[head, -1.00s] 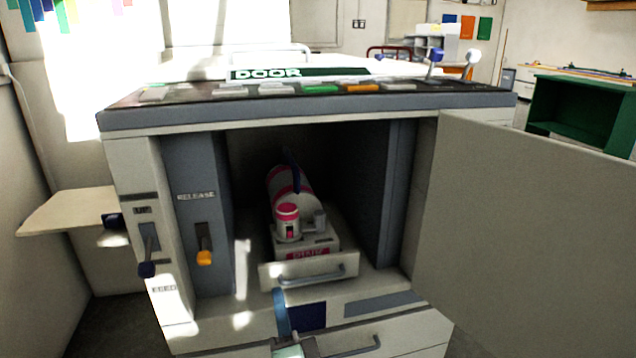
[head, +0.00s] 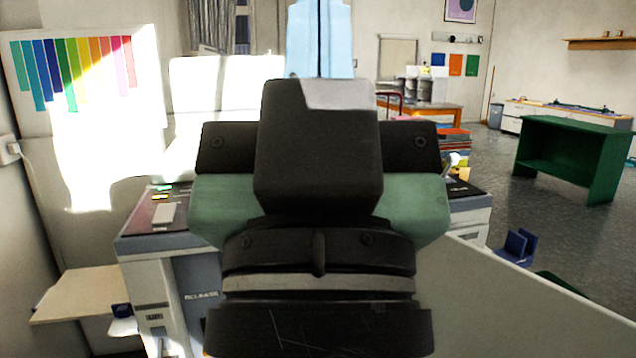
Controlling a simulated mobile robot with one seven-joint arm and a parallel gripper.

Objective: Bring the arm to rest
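My gripper (head: 320,40) is raised in front of the head camera. Its black and green body fills the middle of the view. The light blue finger part points up and is cut off by the top edge. A dark line runs down its middle, and I cannot tell whether the fingers are apart or together. I see nothing held, but the tips are out of view. Behind it stands the grey machine (head: 143,246), mostly hidden by my arm. Its inside compartment is hidden.
A pale side shelf (head: 85,295) is at the left, by the wall. The machine's open grey door (head: 500,300) reaches out to the lower right. A green table (head: 575,145) stands farther right, with open floor around it. A blue object (head: 516,247) sits beyond the door.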

